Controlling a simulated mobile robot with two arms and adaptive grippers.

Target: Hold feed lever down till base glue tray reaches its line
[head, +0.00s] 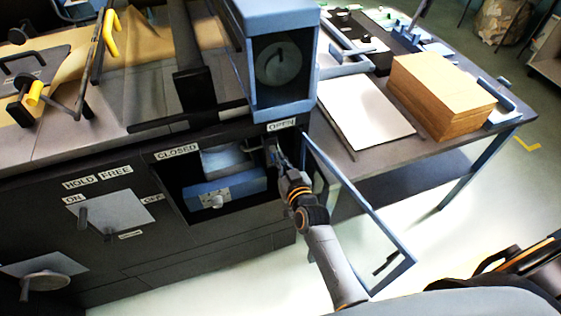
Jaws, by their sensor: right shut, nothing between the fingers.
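My right gripper (273,151) is shut and empty at the upper right of an open compartment in the dark machine front, just below the OPEN label (282,125). I cannot tell whether it touches anything there. Inside the compartment is a blue unit (236,190) with a pale knob (216,201) and a grey rounded part above it. A lever (83,217) stands on a pale plate (122,212) by the HOLD, FREE, ON and OFF labels. I cannot tell which part is the feed lever, and no glue tray or line can be made out. My left gripper is out of view.
A blue-framed door (372,222) stands swung out to the right of the compartment, beside my right arm. A side table holds a brown stack (440,92) and a white sheet (365,112). The floor beyond the door is clear.

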